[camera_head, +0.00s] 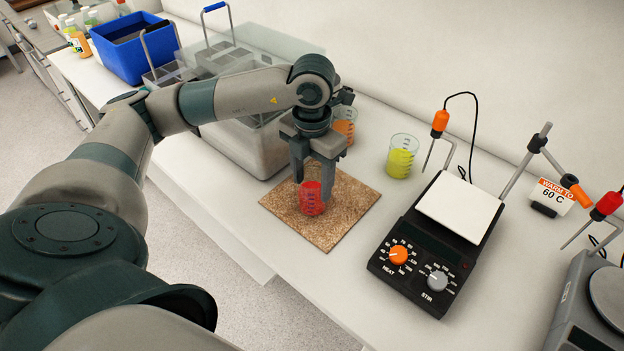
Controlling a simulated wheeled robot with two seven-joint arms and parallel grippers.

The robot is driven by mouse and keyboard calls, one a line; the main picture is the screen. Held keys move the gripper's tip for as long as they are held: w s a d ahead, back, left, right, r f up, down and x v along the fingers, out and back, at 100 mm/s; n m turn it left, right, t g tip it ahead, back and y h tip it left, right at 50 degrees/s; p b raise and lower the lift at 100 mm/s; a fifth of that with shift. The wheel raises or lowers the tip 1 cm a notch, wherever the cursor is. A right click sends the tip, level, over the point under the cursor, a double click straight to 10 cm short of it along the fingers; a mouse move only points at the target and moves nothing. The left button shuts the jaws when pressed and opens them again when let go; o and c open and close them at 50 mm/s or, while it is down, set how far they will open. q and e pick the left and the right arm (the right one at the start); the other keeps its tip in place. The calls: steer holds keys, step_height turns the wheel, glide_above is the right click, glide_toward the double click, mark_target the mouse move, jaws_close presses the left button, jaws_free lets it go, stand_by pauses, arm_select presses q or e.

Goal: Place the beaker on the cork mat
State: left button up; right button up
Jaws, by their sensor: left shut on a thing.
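The cork mat (338,222) lies flat on the white bench, a brown square left of the hotplate. A beaker with red liquid (312,203) is upright at the mat, over its left-middle part. My left gripper (314,188) points down from above and is shut on this red beaker. The fingers hide part of the beaker's upper rim. I cannot tell for sure whether its base touches the mat. A beaker with yellow liquid (401,160) stands right of the mat. A beaker with orange liquid (344,122) stands behind my gripper, partly hidden. My right gripper is not in view.
A hotplate stirrer (437,252) with orange and grey knobs stands right of the mat. A "warm to 60 C" sign (554,194) and probe stands are behind it. A grey crate (244,145) is left. A blue bin (130,55) is at far left. A scale (600,300) is at right.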

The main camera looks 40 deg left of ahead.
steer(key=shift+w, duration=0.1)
arm_select(q)
steer(key=shift+f, duration=0.1)
steer(key=o, duration=1.2)
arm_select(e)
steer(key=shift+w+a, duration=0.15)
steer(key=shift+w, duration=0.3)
arm_select(q)
steer(key=shift+o, duration=0.2)
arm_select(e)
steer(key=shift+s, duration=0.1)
arm_select(q)
step_height(320, 180, up, 3)
steer(key=shift+r+b, duration=0.1)
steer(key=shift+b, duration=0.4)
step_height(320, 180, up, 9)
steer(key=b, duration=0.1)
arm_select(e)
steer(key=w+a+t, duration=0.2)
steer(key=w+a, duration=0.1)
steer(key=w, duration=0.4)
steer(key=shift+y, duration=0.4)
